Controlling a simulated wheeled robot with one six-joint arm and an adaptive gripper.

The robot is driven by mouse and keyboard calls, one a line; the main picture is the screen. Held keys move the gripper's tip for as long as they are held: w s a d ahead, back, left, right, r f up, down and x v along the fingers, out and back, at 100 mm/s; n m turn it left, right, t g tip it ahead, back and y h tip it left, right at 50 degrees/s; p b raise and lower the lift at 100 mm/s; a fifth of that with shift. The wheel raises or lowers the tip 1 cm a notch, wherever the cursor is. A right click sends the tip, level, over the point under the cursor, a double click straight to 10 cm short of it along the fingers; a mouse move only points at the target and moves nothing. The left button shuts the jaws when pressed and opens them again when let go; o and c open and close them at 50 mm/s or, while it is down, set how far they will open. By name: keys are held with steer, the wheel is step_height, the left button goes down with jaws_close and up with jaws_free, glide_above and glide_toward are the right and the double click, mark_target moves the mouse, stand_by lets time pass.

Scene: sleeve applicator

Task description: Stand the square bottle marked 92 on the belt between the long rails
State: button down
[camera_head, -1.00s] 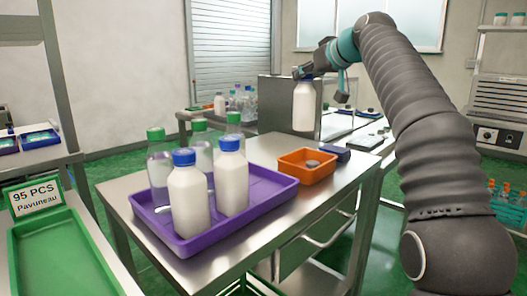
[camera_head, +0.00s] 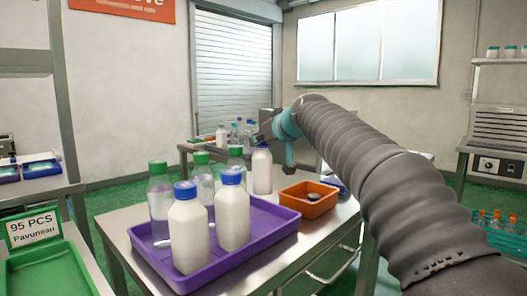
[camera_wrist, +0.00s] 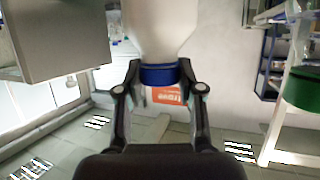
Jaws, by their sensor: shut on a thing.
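My gripper (camera_head: 266,138) is shut on the blue cap (camera_wrist: 158,75) of a white bottle (camera_head: 262,172), which hangs upright below it. In the wrist view the white bottle body (camera_wrist: 160,28) extends from the cap between the fingers. In the head view it appears by the far right part of the purple tray (camera_head: 272,233); I cannot tell whether it touches anything. Two more white bottles with blue caps, one in front (camera_head: 188,232) and one behind it (camera_head: 232,215), stand in the tray. No number 92 is readable. The belt and long rails are not clearly visible.
Several clear bottles with green caps, one at the left (camera_head: 159,200), stand at the tray's back. An orange bin (camera_head: 309,207) sits to its right on the steel table (camera_head: 125,222). A green tray (camera_head: 50,275) is at front left. My arm blocks the right side.

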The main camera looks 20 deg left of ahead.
steer(key=shift+f, duration=1.15)
steer(key=shift+f+b, duration=0.1)
steer(key=shift+b, duration=0.2)
steer(key=c, duration=0.7)
jaws_free()
steer(key=shift+r, duration=0.2)
steer(key=b+v, duration=0.1)
steer(key=v, duration=1.1)
